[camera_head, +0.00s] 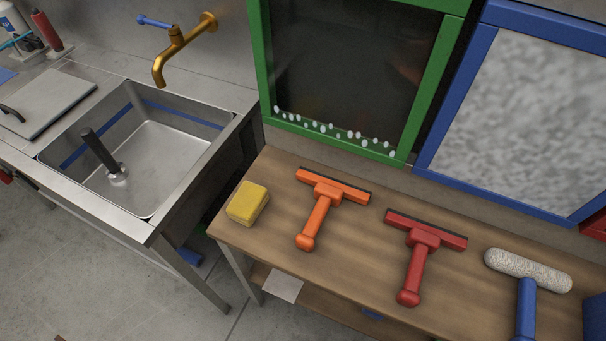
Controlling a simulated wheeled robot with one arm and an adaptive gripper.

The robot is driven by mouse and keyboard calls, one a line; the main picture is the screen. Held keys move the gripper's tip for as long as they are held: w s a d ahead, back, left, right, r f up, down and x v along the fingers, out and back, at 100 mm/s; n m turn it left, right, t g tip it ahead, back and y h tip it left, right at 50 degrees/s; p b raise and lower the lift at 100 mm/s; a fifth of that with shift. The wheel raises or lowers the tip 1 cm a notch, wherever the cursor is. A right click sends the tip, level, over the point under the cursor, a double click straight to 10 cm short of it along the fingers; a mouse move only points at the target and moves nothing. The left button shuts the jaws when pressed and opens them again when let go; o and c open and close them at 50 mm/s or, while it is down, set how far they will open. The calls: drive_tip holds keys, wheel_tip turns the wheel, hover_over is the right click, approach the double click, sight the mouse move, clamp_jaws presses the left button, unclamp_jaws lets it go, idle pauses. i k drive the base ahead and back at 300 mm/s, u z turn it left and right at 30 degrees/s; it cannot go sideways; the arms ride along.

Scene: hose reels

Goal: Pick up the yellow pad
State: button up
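The yellow pad (248,203) is a small block with rounded edges. It lies flat on the wooden table (385,262), near the table's left end and front left corner. Nothing covers it, and there is a gap between it and the orange squeegee to its right. My gripper does not show in the head camera view, so its place and state are not visible.
An orange squeegee (318,213), a red squeegee (421,252) and a blue-handled roller (527,275) lie to the pad's right. A metal sink (170,160) with a brass tap (177,42) stands left across a gap. Green (262,60) and blue (455,105) frames rise behind the table.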

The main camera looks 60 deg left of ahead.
sight(249, 199)
drive_tip(key=u, duration=2.5)
drive_tip(key=k, duration=0.3)
drive_tip(key=u, duration=1.05)
drive_tip(key=i, duration=0.95)
